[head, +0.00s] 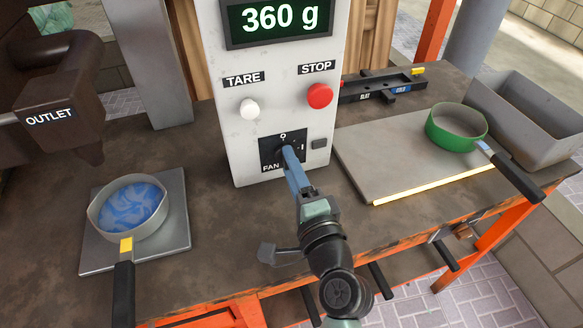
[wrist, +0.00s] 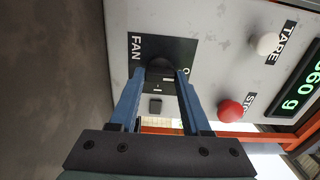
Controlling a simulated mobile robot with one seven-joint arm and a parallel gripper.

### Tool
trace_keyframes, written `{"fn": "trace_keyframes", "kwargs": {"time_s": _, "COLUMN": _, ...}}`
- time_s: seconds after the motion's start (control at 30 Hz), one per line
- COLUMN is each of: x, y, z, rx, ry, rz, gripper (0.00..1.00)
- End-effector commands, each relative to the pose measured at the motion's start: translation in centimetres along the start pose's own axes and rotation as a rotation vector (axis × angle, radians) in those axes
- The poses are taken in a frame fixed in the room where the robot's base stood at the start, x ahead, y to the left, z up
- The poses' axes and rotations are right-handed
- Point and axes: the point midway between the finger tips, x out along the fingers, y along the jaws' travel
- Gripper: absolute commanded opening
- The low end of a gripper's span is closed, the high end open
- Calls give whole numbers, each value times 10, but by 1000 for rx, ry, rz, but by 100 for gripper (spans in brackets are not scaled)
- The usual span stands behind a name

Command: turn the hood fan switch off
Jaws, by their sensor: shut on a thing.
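The fan switch (head: 284,151) is a dark rotary knob on a black plate labelled FAN, low on the front of a grey-white control panel (head: 235,120). The plate has an O mark at the top and an I mark at the right. In the wrist view the dark knob (wrist: 160,66) sits between my two blue fingers. My gripper (head: 290,156) reaches the panel and is shut on the knob; in the wrist view the fingertips (wrist: 161,76) lie on either side of it. The fingers partly hide the knob, and I cannot tell which mark it points to.
Above the switch are a white TARE button (head: 249,109), a red STOP button (head: 320,95) and a display (head: 278,17) reading 360 g. A green pan (head: 456,127) and grey bin (head: 525,115) are at right.

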Motion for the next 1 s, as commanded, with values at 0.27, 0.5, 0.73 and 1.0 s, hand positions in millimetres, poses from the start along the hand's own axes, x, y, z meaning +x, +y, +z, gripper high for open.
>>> {"fn": "trace_keyframes", "kwargs": {"time_s": 0.27, "x": 0, "y": 1, "z": 0, "rx": -5, "ry": 0, "rz": 2, "gripper": 51}}
{"fn": "trace_keyframes", "kwargs": {"time_s": 0.5, "x": 0, "y": 0, "z": 0, "rx": -3, "ry": 0, "rz": 1, "gripper": 78}}
{"fn": "trace_keyframes", "kwargs": {"time_s": 0.73, "x": -2, "y": 0, "z": 0, "rx": -2, "ry": 0, "rz": 1, "gripper": 78}}
{"fn": "trace_keyframes", "kwargs": {"time_s": 1.0, "x": -41, "y": 2, "z": -1, "rx": 0, "ry": 3, "rz": 3, "gripper": 78}}
